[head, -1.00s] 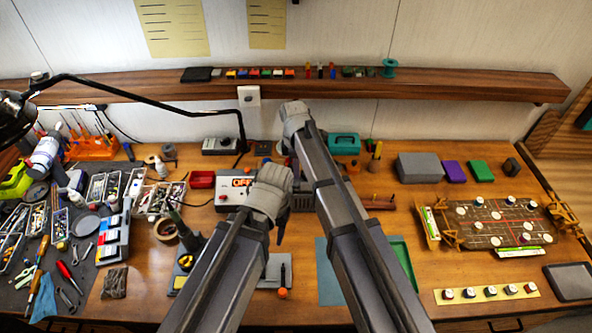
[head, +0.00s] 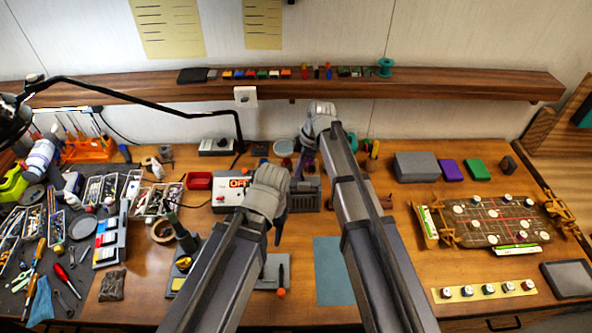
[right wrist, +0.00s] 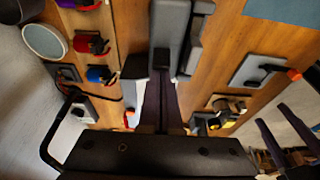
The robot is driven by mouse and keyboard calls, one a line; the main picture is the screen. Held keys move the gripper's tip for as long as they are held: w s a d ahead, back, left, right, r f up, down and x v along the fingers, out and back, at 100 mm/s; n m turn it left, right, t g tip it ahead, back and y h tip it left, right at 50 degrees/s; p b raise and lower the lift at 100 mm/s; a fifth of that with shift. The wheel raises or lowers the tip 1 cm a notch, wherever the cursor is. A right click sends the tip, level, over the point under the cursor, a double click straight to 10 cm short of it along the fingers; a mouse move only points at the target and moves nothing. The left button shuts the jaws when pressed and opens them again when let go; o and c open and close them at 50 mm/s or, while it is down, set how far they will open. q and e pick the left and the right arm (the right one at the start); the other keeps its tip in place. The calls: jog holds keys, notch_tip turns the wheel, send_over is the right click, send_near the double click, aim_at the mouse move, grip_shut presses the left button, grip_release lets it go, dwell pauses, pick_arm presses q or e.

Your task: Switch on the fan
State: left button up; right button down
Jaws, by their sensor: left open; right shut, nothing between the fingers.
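No part is plainly recognisable as the fan. My left gripper (head: 279,238) is open and empty, in front of the white box.
A red tray (head: 199,180) and a black lamp arm (head: 160,107) are at left. A shelf (head: 440,86) runs along the wall. A blue-grey mat (head: 331,270) lies in front.

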jog(key=shift+d+f+y+b, duration=0.15)
jog(key=shift+d+y+b, duration=0.4)
jog(key=shift+y, duration=0.35)
jog(key=shift+d+y+b, duration=0.5)
jog(key=shift+y+b, duration=0.55)
jog(key=shift+y, duration=0.05)
jog(key=shift+a+r+p, duration=0.15)
jog(key=shift+r+p, duration=0.15)
jog(key=shift+p, duration=0.05)
jog(key=shift+r+p, duration=0.8)
